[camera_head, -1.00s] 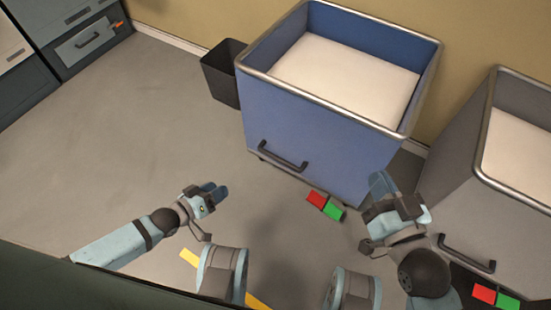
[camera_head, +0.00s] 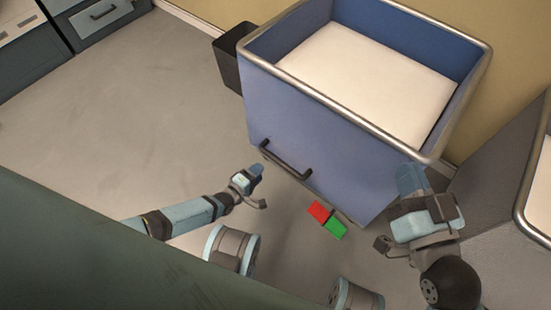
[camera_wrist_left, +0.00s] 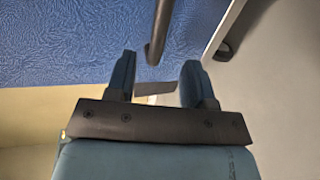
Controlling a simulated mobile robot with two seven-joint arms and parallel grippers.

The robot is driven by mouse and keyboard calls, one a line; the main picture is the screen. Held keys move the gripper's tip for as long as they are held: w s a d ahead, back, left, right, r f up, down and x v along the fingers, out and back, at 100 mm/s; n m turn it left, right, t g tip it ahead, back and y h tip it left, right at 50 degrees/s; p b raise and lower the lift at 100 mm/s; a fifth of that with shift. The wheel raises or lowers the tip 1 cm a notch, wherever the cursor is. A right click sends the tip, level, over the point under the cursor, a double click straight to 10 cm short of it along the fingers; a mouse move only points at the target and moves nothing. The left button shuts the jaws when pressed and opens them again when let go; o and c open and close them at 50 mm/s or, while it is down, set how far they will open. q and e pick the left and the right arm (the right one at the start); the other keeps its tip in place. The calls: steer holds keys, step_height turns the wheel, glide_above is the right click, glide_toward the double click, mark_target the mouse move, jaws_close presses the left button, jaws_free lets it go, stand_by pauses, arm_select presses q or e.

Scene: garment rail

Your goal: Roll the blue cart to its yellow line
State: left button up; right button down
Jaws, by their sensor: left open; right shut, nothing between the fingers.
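The blue cart (camera_head: 310,140), with a metal rim and white contents, stands in front of me in the head view. Its dark handle (camera_head: 287,160) is low on the near face. My left gripper (camera_head: 257,169) is open just short of the handle's left end. In the left wrist view, the handle (camera_wrist_left: 158,30) lies ahead, roughly in line with the gap between the open fingers (camera_wrist_left: 157,75). A red pad (camera_head: 318,211) and a green pad (camera_head: 335,229) show at the cart's foot. My right gripper (camera_head: 411,178) is shut and empty near the cart's right side. No yellow line shows now.
A black bin (camera_head: 229,60) stands by the cart's left side, near the wall. A grey cart (camera_head: 500,195) stands at the right. Dark cabinets (camera_head: 100,20) are at the upper left. The floor (camera_head: 130,130) on the left is clear.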

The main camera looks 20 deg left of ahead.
mark_target(275, 158)
arm_select(q)
steer(key=shift+b+x, duration=1.55)
steer(key=shift+x, duration=3.3)
arm_select(e)
steer(key=shift+a+f+n+g, duration=0.15)
steer(key=shift+f+g, duration=0.4)
steer(key=shift+f, duration=0.8)
steer(key=shift+f+n+g, duration=0.15)
steer(key=shift+f+g, duration=0.4)
steer(key=shift+f, duration=0.8)
arm_select(q)
steer(key=shift+c, duration=0.4)
jaws_close()
